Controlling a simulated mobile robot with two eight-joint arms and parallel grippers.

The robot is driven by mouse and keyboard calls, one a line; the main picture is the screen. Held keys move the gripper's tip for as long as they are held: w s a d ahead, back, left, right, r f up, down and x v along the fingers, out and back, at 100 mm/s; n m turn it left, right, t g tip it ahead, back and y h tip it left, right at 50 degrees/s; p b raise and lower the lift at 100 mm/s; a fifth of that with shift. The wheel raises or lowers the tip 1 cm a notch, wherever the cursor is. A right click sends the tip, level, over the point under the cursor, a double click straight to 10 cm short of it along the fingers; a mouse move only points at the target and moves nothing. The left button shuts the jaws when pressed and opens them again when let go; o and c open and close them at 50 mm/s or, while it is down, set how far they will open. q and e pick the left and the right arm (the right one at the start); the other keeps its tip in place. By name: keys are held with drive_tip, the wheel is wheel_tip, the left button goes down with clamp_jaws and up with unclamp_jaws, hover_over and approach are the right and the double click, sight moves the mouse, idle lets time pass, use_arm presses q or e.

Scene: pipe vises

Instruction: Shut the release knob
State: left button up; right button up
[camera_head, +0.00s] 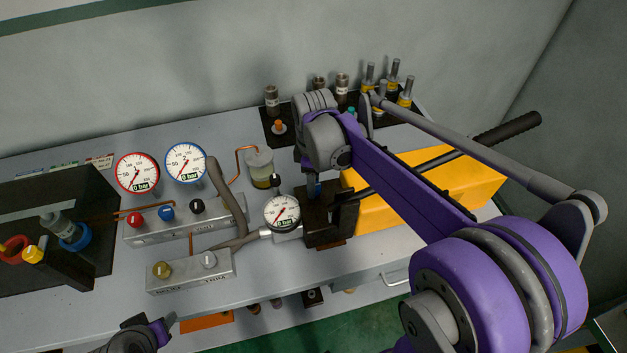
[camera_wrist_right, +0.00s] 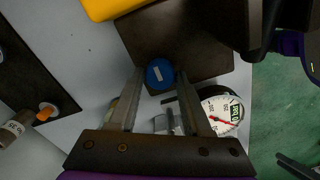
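A round blue knob (camera_wrist_right: 160,74) with a white mark sits on a dark block (camera_wrist_right: 205,58) in the right wrist view; I take it for the release knob. A sliver of its blue shows in the head view (camera_head: 315,190), on the dark pump block (camera_head: 330,225), mostly hidden by my right wrist. My right gripper (camera_wrist_right: 160,78) is open, its two fingers apart on either side of the knob, with gaps visible; contact is not clear. Part of my left arm's end (camera_head: 145,334) shows at the bottom left edge of the head view; its fingers cannot be made out.
A pump gauge (camera_head: 282,212) stands just left of the block, and the yellow tank (camera_head: 400,190) lies right. A black-gripped lever (camera_head: 507,130) crosses above it. Two gauges and a valve manifold (camera_head: 180,222) are further left. Fittings (camera_head: 272,100) stand behind on a dark tray.

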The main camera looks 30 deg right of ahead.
clamp_jaws()
use_arm(q)
drive_tip(key=shift+f, duration=0.1)
use_arm(e)
drive_tip(key=shift+m, duration=0.3)
drive_tip(key=m, duration=0.3)
drive_tip(key=shift+m+b, duration=0.4)
drive_tip(key=m, duration=0.4)
drive_tip(key=shift+d, duration=0.1)
drive_tip(key=m, duration=0.5)
drive_tip(key=shift+b, duration=0.4)
use_arm(q)
drive_tip(key=shift+s+f, duration=0.25)
drive_tip(key=shift+f, duration=0.35)
drive_tip(key=shift+s+f, duration=0.25)
drive_tip(key=shift+f, duration=0.35)
use_arm(e)
drive_tip(key=shift+m, duration=2.2)
